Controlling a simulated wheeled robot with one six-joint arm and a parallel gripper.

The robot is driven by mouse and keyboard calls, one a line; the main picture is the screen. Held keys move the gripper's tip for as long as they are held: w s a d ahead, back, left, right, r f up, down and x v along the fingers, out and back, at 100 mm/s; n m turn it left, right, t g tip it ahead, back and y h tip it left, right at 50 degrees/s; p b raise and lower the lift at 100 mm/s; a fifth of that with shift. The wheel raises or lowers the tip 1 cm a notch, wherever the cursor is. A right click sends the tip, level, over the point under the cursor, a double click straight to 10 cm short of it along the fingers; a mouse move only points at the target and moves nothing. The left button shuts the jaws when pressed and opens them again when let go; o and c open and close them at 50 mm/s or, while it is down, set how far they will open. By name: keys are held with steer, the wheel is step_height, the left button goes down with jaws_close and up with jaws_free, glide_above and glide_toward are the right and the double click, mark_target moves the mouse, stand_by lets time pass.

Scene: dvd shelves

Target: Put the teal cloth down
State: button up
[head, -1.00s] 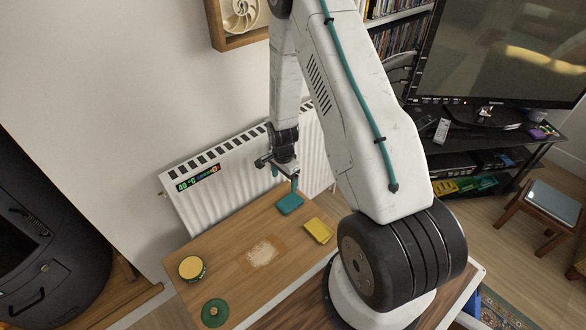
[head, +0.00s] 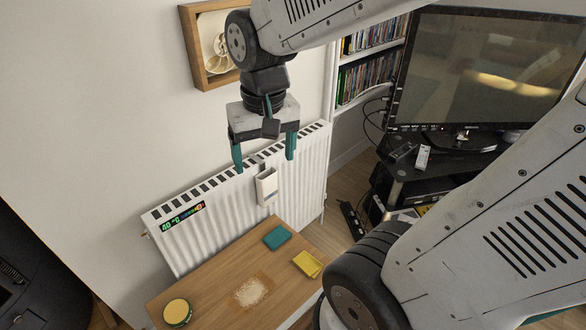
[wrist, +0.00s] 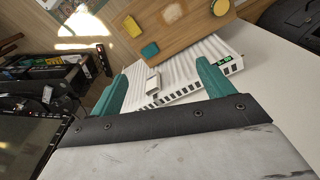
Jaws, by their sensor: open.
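The teal cloth (head: 277,237) lies folded and flat on the wooden table near its back edge, beside the radiator. It also shows in the wrist view (wrist: 150,51). My gripper (head: 265,166) is raised well above the table, in front of the wall and radiator. Its two teal fingers are spread apart with nothing between them, and they show wide apart in the wrist view too (wrist: 163,85). The gripper and the cloth are clearly apart.
On the wooden table (head: 215,275) are a yellow cloth (head: 307,264), a patch of pale crumbs (head: 250,292) and a round yellow-topped tin (head: 177,312). A white radiator (head: 300,178) with a small white holder (head: 267,187) stands behind. A television (head: 490,70) is at right.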

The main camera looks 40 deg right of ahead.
steer(key=s+a+r+n, duration=0.2)
steer(key=s+r+n, duration=0.1)
steer(key=s, duration=0.7)
steer(key=shift+n, duration=0.3)
steer(key=shift+o, duration=0.4)
steer(key=shift+w, duration=0.1)
